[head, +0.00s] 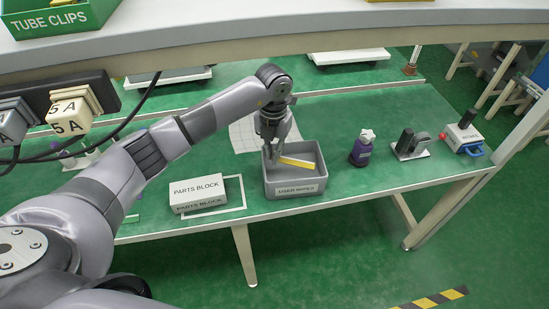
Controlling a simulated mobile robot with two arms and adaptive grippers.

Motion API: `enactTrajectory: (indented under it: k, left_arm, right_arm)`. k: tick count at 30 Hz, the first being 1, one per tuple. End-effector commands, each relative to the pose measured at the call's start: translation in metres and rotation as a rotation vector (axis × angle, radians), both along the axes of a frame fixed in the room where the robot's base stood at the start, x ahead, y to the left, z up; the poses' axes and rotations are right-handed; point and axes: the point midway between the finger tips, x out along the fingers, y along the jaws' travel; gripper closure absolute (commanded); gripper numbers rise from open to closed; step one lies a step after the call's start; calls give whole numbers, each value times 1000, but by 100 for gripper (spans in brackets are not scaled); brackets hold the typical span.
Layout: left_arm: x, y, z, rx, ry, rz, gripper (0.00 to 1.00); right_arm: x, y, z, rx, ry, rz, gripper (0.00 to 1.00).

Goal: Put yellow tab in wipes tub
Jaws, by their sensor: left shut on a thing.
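The wipes tub (296,189) is a grey open box with a label that reads "USED WIPES", standing on the green bench near its front edge. The yellow tab (298,162) is a flat bar with a pale side, seen at the tub's opening. My left gripper (274,149) points down over the left part of the tub and is shut on the near end of the yellow tab. Its fingertips are partly hidden by the arm and tub wall. I cannot tell whether the tab touches the tub. My right gripper is out of view.
A white parts block (198,193) sits left of the tub. A shelf edge (300,43) crosses above the bench.

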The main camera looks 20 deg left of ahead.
Motion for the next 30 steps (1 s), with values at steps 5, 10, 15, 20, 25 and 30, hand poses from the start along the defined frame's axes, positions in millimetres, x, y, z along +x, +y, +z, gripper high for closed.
enactTrajectory:
  k: [5,10,15,20,25,30]
  left_arm:
    - [-1,-1,-24,-1,4,1,100]
    - [0,0,-35,-1,0,-1,100]
    - [0,0,-35,0,0,-1,100]
    - [0,0,-41,0,0,0,100]
    - [0,0,-42,0,0,0,90]
    - [0,0,-42,0,0,0,84]
  right_arm:
    - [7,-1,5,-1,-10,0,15]
    - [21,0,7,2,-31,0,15]
    - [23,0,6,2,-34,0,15]
    - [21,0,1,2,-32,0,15]
    - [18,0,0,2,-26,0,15]
    - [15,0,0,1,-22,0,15]
